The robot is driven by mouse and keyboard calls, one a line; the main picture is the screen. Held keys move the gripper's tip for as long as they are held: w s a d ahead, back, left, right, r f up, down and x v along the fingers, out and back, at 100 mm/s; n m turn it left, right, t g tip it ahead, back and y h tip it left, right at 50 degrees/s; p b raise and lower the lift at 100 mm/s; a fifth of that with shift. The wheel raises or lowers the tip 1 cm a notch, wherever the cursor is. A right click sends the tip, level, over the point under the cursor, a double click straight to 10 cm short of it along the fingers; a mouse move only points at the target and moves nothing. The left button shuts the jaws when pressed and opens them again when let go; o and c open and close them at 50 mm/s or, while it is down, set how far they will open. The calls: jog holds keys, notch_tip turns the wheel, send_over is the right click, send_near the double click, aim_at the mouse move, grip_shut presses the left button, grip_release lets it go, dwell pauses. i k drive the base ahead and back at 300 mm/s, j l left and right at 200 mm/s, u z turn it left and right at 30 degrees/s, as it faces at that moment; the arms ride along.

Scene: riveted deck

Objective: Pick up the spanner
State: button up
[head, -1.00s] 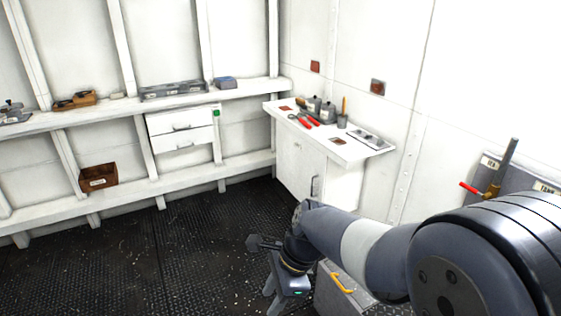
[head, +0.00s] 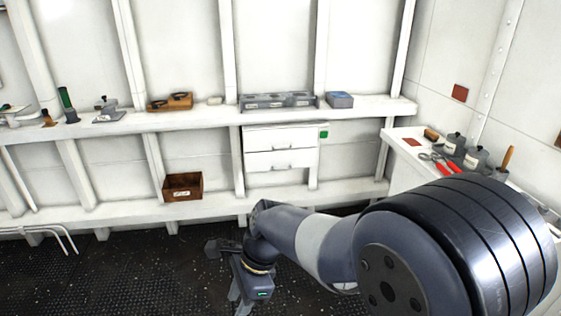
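I cannot make out a spanner for certain in the head view. A red-handled tool (head: 443,164) with a grey end lies on the white cabinet top at right; its kind is unclear. Small dark items lie in a wooden tray (head: 180,102) on the upper shelf, too small to name. My gripper (head: 240,299) hangs low over the dark floor at bottom centre, far from the shelves. Its two fingers point down and look apart, with nothing seen between them. My arm hides part of the cabinet and floor.
A brown bin (head: 183,187) sits on the lower shelf. White drawers (head: 281,148) hang between. Bent white rails (head: 66,238) stand at left. The dark floor (head: 130,275) is clear.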

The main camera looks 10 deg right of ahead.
aim_at(450, 164)
jog(key=i+z, duration=0.35)
jog(key=i, duration=0.2)
jog(key=i+j+z, duration=0.1)
jog(key=i+z, duration=0.25)
jog(key=i, duration=0.2)
jog(key=i+j+z, duration=0.25)
jog(key=i+z, duration=0.15)
jog(key=i, duration=0.15)
jog(key=i+z, duration=0.25)
jog(key=z, duration=0.2)
jog(key=i+z, duration=0.25)
jog(key=z, duration=0.25)
jog(key=i+j+z, duration=0.1)
jog(key=z, duration=0.35)
jog(key=i+j+z, duration=0.25)
jog(key=z, duration=0.2)
jog(key=i+j+z, duration=0.45)
